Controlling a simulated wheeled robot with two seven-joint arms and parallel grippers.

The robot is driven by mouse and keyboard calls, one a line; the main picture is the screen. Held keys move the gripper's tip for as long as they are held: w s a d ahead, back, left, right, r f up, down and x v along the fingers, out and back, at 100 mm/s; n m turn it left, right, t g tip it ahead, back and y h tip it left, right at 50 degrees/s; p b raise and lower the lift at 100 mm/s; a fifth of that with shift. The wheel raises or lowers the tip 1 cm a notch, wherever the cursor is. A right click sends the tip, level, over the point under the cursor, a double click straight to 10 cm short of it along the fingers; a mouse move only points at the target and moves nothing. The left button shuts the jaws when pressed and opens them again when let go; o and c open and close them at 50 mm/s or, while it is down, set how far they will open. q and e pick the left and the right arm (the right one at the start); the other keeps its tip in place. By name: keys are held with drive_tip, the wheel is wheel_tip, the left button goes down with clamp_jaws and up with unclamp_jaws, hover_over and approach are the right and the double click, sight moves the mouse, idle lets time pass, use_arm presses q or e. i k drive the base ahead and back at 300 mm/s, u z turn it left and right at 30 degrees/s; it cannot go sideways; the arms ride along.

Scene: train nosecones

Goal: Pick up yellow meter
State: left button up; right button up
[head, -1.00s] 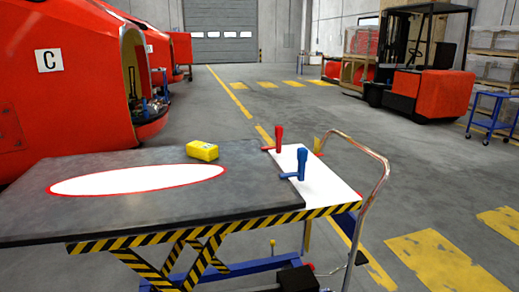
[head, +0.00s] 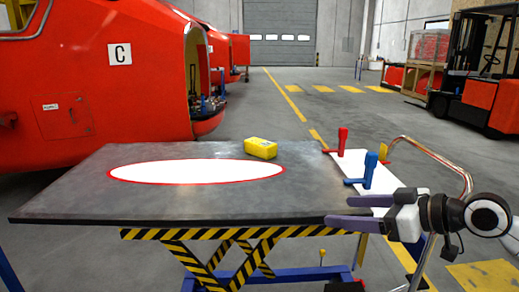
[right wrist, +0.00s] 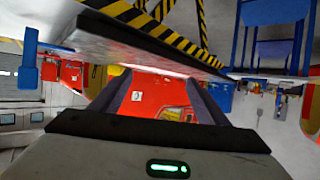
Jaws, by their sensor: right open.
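The yellow meter (head: 261,148) lies on the dark top of the lift table (head: 60,200), near its far edge and just beyond the right end of the white oval. My right gripper (head: 340,211) is open and empty at the table's right front corner, pointing left. It is to the right of the meter and nearer to me, clearly apart from it. In the right wrist view its two dark fingers (right wrist: 165,100) are spread with nothing between them, and I cannot make out the meter there. My left gripper is not in view.
A red-handled tool (head: 342,141) and a blue-handled tool (head: 369,170) stand upright on the white panel at the table's right end, near my right gripper. A bent metal handle (head: 440,160) rises behind them. A red train nosecone (head: 100,90) stands behind left. The table's middle is clear.

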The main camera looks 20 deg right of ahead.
sight(264, 149)
drive_tip(key=i, duration=1.35)
